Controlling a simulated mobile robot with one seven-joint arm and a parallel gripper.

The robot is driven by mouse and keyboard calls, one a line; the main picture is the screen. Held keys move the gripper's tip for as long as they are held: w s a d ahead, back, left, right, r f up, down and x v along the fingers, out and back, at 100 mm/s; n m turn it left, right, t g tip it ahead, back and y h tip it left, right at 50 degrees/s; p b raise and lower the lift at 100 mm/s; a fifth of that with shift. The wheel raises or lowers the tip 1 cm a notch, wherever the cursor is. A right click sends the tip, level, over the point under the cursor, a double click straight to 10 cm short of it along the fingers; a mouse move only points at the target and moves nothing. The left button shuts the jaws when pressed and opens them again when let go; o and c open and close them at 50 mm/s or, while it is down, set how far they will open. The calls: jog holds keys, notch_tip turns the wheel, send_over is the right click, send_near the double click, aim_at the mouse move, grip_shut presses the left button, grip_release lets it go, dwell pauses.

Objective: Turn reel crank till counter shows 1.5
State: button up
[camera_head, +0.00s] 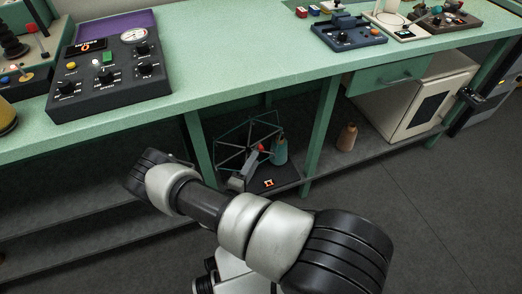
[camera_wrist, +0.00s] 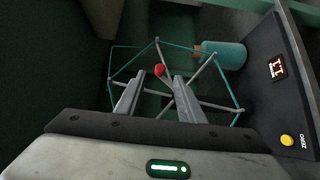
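The reel (camera_head: 233,136) is an open wire frame with several spokes on the shelf under the green bench. It also shows in the wrist view (camera_wrist: 207,68). Its crank has a red knob (camera_wrist: 159,70), also visible in the head view (camera_head: 261,147). My gripper (camera_wrist: 159,84) is open. The knob shows just beyond and between its two fingertips; I cannot tell whether they touch it. The counter (camera_wrist: 277,68) has lit orange digits that look like 1.1, small and tilted. It also glows in the head view (camera_head: 268,183). A yellow ZERO button (camera_wrist: 287,141) is on its panel.
A teal spool (camera_wrist: 224,55) stands close beside the reel. Green bench legs (camera_head: 321,135) flank the reel, and the bench top (camera_head: 215,65) is above it. A brown cone (camera_head: 347,137) and a cream cabinet (camera_head: 412,105) are to the right. The floor in front is clear.

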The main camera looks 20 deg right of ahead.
aim_at(261, 148)
jog(key=b+x, duration=0.1)
jog(key=x, duration=0.6)
jog(key=shift+w+d, duration=0.15)
jog(key=shift+w, duration=0.05)
grip_shut()
